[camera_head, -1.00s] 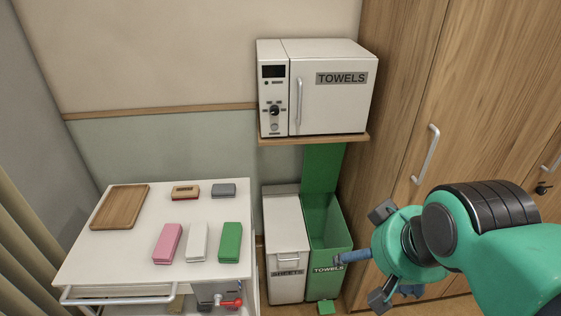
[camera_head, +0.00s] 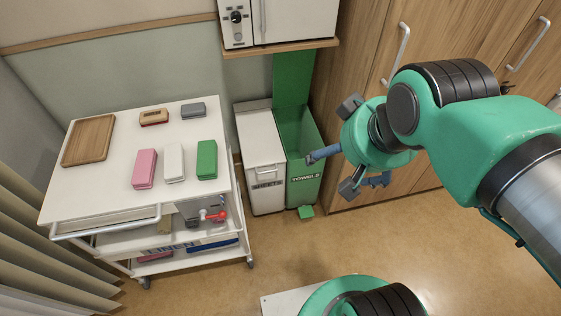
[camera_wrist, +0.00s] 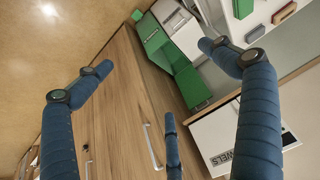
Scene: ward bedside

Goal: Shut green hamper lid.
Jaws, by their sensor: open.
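The green hamper (camera_head: 304,172), labelled TOWELS, stands on the floor against the wall, left of the wooden cabinet. Its green lid (camera_head: 291,80) is raised upright at the back, and the hamper is open at the top. My gripper (camera_head: 345,166) is to the right of the hamper near its front, with blue fingers apart and empty. One finger overlaps the hamper's right edge in the head view; I cannot tell whether it touches. In the wrist view the fingers spread wide, and the green hamper (camera_wrist: 153,38) and its open lid (camera_wrist: 191,86) show between them.
The white SHEETS hamper (camera_head: 261,155) stands shut, close on the left. A shelf (camera_head: 290,46) with a white TOWELS cabinet (camera_head: 300,20) is above the lid. A white cart (camera_head: 110,190) is at left. The wooden cabinet (camera_head: 375,60) bounds the right. Floor in front is clear.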

